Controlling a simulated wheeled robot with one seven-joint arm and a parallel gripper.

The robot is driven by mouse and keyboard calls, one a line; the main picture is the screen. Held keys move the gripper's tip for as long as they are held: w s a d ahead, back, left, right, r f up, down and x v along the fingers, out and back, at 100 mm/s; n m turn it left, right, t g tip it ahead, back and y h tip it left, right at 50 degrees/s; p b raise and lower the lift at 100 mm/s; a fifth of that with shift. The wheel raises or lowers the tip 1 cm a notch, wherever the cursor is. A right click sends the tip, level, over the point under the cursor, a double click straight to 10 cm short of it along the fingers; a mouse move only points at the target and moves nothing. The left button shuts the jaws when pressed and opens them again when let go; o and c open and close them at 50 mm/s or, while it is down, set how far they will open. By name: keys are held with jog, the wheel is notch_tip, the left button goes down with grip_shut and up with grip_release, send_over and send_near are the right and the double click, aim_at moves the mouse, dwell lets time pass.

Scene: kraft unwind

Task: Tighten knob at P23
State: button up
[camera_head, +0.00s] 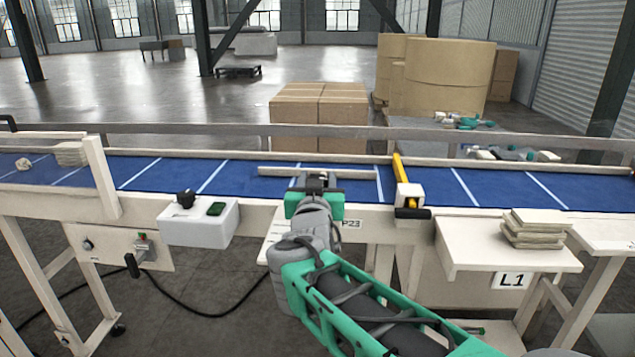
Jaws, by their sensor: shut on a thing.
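My gripper (316,183) is at the near edge of the blue conveyor, just above the P23 label (351,223). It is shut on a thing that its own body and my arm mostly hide. The knob at P23 cannot be made out clearly behind the gripper. The label sits on the pale front rail, partly covered by my wrist.
A white box (198,224) with a black knob and green display stands left. A side shelf (509,258) holds stacked pale sheets (534,231). A pale bar (270,172) lies across the belt (240,178).

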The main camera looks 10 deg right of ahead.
jog(key=shift+r, duration=0.3)
jog(key=o, duration=1.4)
jog(key=shift+f, duration=0.15)
jog(key=b+v, duration=0.1)
jog(key=v, duration=0.5)
jog(key=shift+s+a, duration=0.15)
jog(key=shift+s, duration=0.7)
